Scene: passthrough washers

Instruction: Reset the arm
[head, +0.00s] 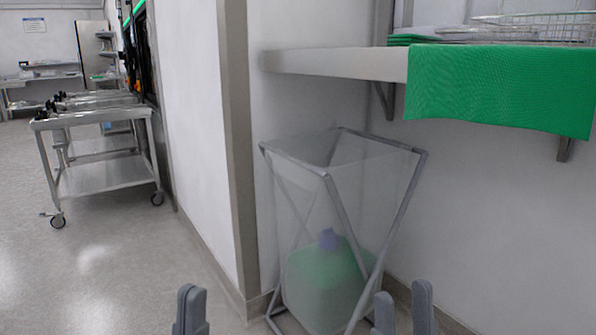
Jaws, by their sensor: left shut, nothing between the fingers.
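My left gripper (190,308) shows at the bottom edge of the head view, left of centre. Its two fingers are together, with nothing seen between them. My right gripper (403,305) shows at the bottom edge, right of centre. Its fingers are apart with a gap between them, and it looks empty. Only the finger ends of both grippers are in view; the arms are hidden below the frame.
A translucent bag hamper (300,200) on a crossed metal frame stands in the corner, with green material inside. A wall shelf (330,62) carries a green cloth (500,90) and a wire basket (545,25). Metal carts (105,180) stand at the left; floor before them is clear.

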